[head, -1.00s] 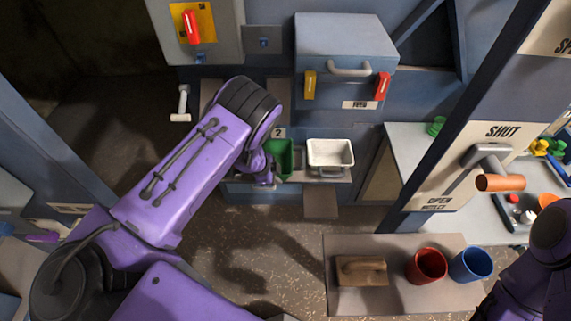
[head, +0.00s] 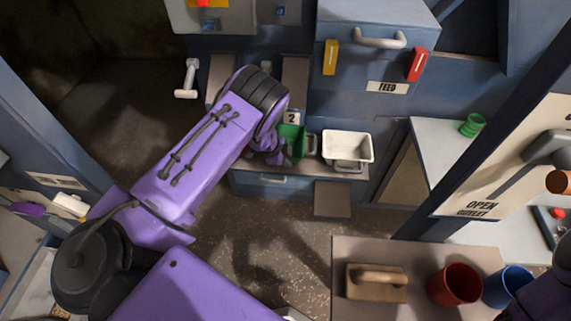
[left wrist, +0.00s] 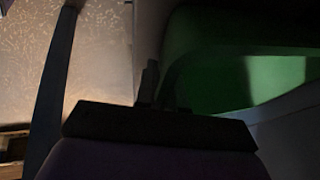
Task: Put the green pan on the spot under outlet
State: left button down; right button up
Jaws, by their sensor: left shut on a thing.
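The green pan (head: 294,141) sits at the ledge below the "2" label, just left of the white tray. My left gripper (head: 272,155) is at the pan's left front side and is shut on it. My arm and gripper hide part of the pan. The left wrist view shows the green pan (left wrist: 275,75) large and close, mostly in shadow, beside the dark gripper parts. I cannot tell whether the pan is resting or raised. A panel marked "OPEN OUTLET" (head: 476,208) stands at the right. My right gripper is out of view; only part of my right arm shows at the lower right edge.
The white tray (head: 348,146) stands close to the pan's right. The cabinet marked "FEED" (head: 352,50) is above it. The floor between is clear.

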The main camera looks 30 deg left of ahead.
pick_arm(q)
jog(key=shift+s+d, duration=0.15)
jog(key=c, duration=1.2)
grip_release()
jog(key=shift+c, duration=0.2)
jog(key=shift+r, duration=0.45)
jog(key=v, duration=1.2)
jog(key=s+d+f+n+t, duration=0.2)
jog(key=s+d+f+n, duration=0.5)
jog(key=s+f+n, duration=0.5)
jog(key=s+a+n+g+y, duration=0.2)
jog(key=s+n+y, duration=0.4)
jog(key=s, duration=1.3)
jog(key=shift+s+f+n+g, duration=0.25)
jog(key=shift+f+n+g, duration=0.35)
jog(key=shift+n, duration=0.5)
jog(key=shift+r, duration=0.15)
